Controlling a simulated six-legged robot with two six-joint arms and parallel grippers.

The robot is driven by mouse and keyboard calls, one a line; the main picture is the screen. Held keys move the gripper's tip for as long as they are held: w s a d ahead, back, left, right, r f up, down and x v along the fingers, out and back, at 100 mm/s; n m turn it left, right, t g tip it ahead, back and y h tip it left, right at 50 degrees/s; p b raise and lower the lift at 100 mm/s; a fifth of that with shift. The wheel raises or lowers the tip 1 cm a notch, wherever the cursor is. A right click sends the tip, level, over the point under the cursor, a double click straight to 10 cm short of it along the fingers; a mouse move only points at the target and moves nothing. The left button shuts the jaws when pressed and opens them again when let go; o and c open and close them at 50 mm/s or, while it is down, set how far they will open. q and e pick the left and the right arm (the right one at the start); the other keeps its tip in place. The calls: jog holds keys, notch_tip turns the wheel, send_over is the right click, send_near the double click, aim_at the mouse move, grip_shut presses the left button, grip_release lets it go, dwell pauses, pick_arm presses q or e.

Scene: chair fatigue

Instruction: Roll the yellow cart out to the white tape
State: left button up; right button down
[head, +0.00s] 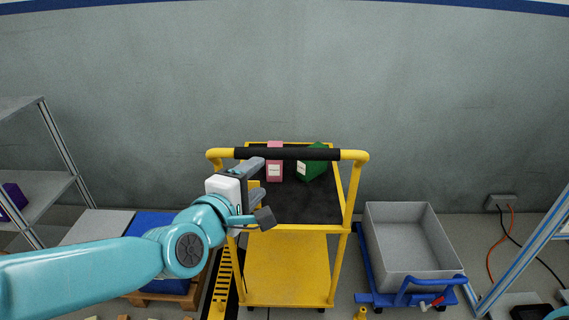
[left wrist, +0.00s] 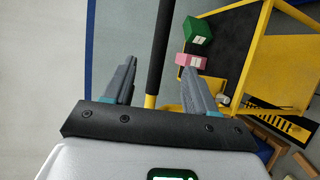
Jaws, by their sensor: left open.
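The yellow cart (head: 285,268) stands by the grey wall, with a black top deck (head: 300,205) and a push handle with a black grip (head: 287,154) across its near side. My left gripper (head: 261,176) is open and empty at the left end of the handle. In the left wrist view the handle's black grip (left wrist: 161,45) passes between the two open fingers, apart from both; how deep it sits between them I cannot tell. The yellow cart frame (left wrist: 252,48) lies to the right there. My right gripper is not in view. No white tape shows.
A pink box (head: 274,171) and a green box (head: 311,170) sit on the cart's deck. A grey bin (head: 408,272) on a blue dolly stands close on the right. A blue-topped pallet (head: 152,228) and grey shelves (head: 45,192) are on the left.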

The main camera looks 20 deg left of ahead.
aim_at(284, 157)
pick_arm(q)
jog(key=x, duration=1.5)
jog(key=shift+w+f+p, duration=0.2)
jog(key=shift+w+p, duration=0.15)
grip_shut()
